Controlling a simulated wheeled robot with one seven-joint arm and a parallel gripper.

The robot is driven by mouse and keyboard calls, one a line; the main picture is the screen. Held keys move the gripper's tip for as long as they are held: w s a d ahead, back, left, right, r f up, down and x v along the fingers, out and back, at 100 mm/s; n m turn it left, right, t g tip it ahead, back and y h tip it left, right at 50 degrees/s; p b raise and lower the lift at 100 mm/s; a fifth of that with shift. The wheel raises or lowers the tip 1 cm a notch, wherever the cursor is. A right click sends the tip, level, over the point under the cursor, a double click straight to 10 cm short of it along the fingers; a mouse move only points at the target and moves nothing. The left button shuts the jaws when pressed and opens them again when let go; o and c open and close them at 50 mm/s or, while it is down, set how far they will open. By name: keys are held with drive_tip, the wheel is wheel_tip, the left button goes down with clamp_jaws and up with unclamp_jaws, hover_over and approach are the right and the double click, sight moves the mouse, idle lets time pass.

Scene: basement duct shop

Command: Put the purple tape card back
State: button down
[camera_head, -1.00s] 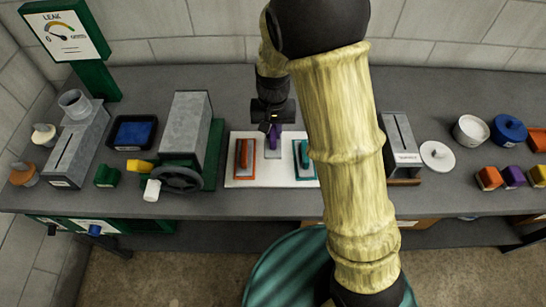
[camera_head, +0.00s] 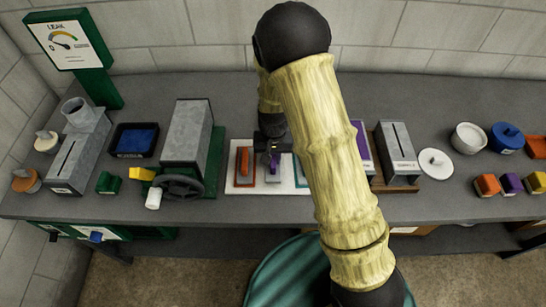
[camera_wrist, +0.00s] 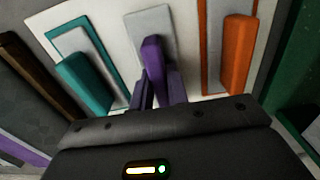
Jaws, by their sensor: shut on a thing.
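My gripper (camera_head: 272,150) is over the middle of the white board (camera_head: 237,183). It is shut on the upright purple handle of the purple tape card (camera_wrist: 153,56). A grey plate (camera_wrist: 150,22) lies at this handle; I cannot tell whether the handle is joined to it or whether the card rests on the board. An orange-handled card (camera_wrist: 236,55) is on one side and a teal-handled card (camera_wrist: 84,82) on the other. The orange-handled card also shows in the head view (camera_head: 244,162). My arm partly covers the teal side there.
A grey machine with a handwheel (camera_head: 178,184) stands close left of the board. A white lid (camera_head: 435,163) and coloured blocks (camera_head: 487,185) are farther right.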

sight(274, 157)
drive_tip(key=shift+f, duration=0.4)
drive_tip(key=shift+f, duration=0.1)
drive_tip(key=c, duration=1.4)
unclamp_jaws()
drive_tip(key=shift+o, duration=0.2)
wheel_tip(274, 157, up, 12)
drive_tip(key=b, duration=0.1)
drive_tip(key=shift+b, duration=0.4)
